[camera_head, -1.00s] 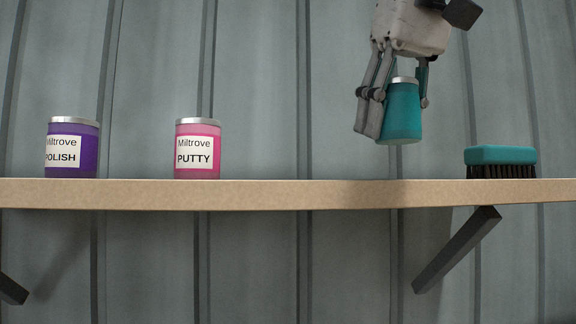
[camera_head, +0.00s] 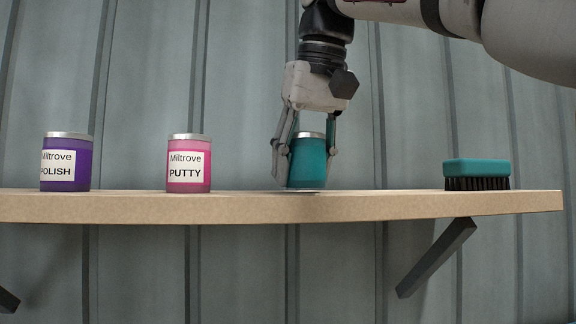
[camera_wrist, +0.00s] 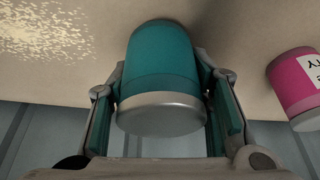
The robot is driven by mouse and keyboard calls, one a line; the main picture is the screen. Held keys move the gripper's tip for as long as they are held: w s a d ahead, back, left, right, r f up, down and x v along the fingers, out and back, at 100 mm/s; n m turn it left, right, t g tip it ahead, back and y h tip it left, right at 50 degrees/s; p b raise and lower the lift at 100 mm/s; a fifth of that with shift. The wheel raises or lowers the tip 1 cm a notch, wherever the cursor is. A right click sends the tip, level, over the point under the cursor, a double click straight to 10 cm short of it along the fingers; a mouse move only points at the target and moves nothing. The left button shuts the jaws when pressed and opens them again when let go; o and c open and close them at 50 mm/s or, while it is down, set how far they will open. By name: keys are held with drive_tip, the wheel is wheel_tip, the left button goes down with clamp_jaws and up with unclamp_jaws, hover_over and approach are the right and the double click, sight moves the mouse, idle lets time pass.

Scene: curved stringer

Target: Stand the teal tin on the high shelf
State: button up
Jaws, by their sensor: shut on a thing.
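The teal tin (camera_head: 308,163) with a silver lid is between the fingers of my gripper (camera_head: 306,160), which is shut on it. It looks upright, just at the top of the high shelf (camera_head: 350,207); I cannot tell for sure whether its base rests on the board. In the wrist view the teal tin (camera_wrist: 160,70) sits between both finger pads, its silver lid toward the camera. No label shows on the side of the tin in view.
A pink putty tin (camera_head: 189,165) stands left of the teal tin, and a purple polish tin (camera_head: 66,163) stands farther left. A teal brush (camera_head: 477,173) lies to the right. Bare shelf lies between the teal tin and each neighbour. A ribbed wall (camera_head: 410,100) is behind.

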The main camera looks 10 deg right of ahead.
drive_tip(key=shift+f, duration=0.2)
drive_tip(key=o, duration=1.2)
drive_tip(key=shift+f, duration=0.15)
drive_tip(key=shift+o, duration=0.2)
drive_tip(key=shift+v, duration=2.75)
drive_tip(key=s+d+b, duration=0.1)
drive_tip(key=s+d, duration=0.2)
drive_tip(key=s, duration=0.8)
drive_tip(key=shift+s, duration=0.3)
drive_tip(key=shift+f, duration=0.1)
